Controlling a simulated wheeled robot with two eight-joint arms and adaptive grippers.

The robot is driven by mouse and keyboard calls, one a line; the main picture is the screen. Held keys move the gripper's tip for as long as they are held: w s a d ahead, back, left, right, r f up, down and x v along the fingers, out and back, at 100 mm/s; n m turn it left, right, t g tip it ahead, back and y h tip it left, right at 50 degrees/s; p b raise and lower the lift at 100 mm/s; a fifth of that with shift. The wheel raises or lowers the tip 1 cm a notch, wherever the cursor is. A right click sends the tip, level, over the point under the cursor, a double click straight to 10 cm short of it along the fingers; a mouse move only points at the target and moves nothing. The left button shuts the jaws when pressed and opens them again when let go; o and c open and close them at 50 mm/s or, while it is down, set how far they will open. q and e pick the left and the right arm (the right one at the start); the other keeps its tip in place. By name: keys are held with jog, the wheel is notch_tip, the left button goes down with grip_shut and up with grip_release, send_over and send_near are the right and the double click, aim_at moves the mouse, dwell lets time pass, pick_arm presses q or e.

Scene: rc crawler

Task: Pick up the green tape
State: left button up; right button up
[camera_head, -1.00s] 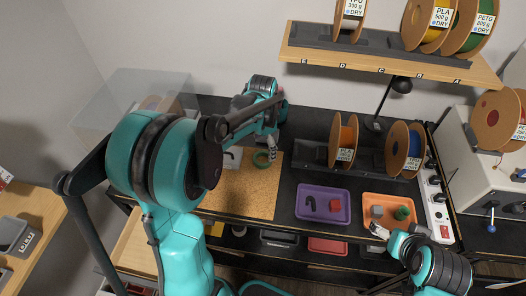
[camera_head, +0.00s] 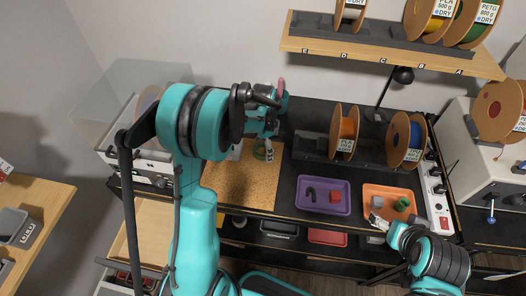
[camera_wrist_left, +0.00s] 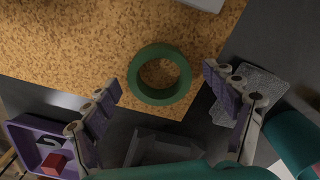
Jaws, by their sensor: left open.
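The green tape (camera_wrist_left: 160,98) is a flat ring lying on the cork mat (camera_wrist_left: 60,50), close to the mat's corner. In the head view the green tape (camera_head: 259,154) is partly hidden behind my left gripper (camera_head: 267,152). In the left wrist view my left gripper (camera_wrist_left: 162,80) is open, with one finger on each side of the ring and nothing held. I cannot tell its exact height above the mat. My right gripper (camera_head: 376,213) is at the orange tray (camera_head: 378,190); its jaws are too small to read.
A purple tray (camera_head: 324,211) with a dark hook and a red block lies right of the mat. Orange (camera_head: 343,132) and blue (camera_head: 405,139) spools stand behind the trays. A spool shelf (camera_head: 390,57) overhangs the back. A grey speckled block (camera_wrist_left: 256,84) is near one finger.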

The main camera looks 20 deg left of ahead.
pick_arm(q)
jog(key=c, duration=1.3)
jog(key=shift+o, duration=0.2)
jog(key=shift+r, duration=0.15)
